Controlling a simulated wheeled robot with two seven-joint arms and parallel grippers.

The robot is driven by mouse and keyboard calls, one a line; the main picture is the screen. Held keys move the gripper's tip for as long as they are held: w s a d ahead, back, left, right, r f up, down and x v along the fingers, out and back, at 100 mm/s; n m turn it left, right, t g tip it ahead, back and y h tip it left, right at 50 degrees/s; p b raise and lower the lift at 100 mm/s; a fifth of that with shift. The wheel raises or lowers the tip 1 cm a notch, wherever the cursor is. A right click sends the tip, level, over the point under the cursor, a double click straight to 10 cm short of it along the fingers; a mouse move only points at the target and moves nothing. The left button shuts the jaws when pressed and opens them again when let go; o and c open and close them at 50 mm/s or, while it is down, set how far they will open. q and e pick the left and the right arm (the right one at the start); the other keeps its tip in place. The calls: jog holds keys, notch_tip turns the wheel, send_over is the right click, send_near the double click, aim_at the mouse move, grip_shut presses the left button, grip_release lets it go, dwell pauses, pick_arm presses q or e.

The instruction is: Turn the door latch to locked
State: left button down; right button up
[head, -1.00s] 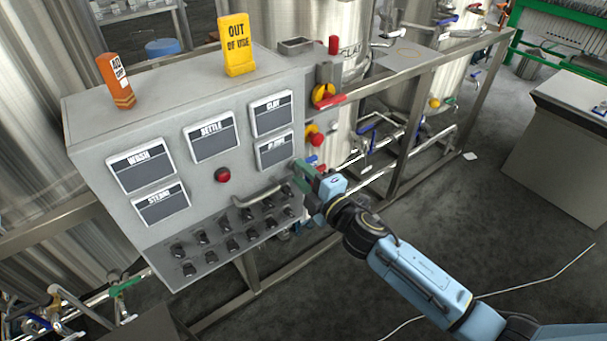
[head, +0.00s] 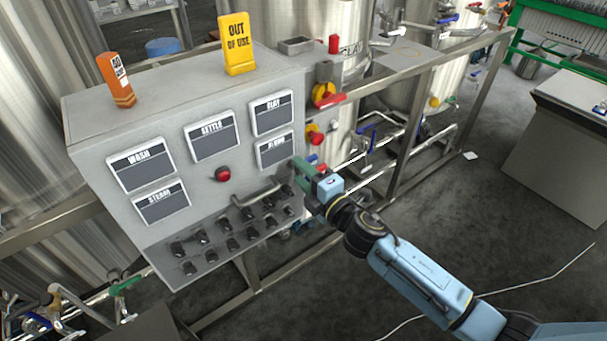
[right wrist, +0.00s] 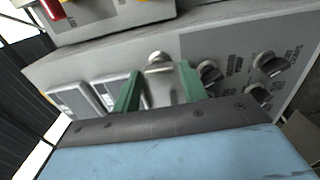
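A grey control cabinet (head: 110,115) fills the middle of the head view. A grey bar handle (head: 259,193) sits on its front above the rows of black knobs. I cannot tell for sure which part is the door latch. My right gripper (head: 301,177), with green fingers, is at the cabinet's front near its right edge, at the handle's right end. In the right wrist view, its fingers (right wrist: 160,88) are apart, with a silver round-ended metal part (right wrist: 158,60) showing between them. I cannot tell whether they touch it. My left gripper is out of view.
Black knobs (head: 232,244) crowd the panel below and beside the gripper. A red button (head: 222,174), a red-and-yellow switch (head: 326,95) and label screens (head: 211,136) share the cabinet. A steel frame (head: 395,185) stands at right. The floor (head: 480,210) right of it is mostly clear.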

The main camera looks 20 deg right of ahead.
jog(key=shift+o, duration=0.9)
jog(key=shift+s, duration=0.1)
jog(key=b+v, duration=0.1)
jog(key=v, duration=1.2)
jog(key=shift+b, duration=0.35)
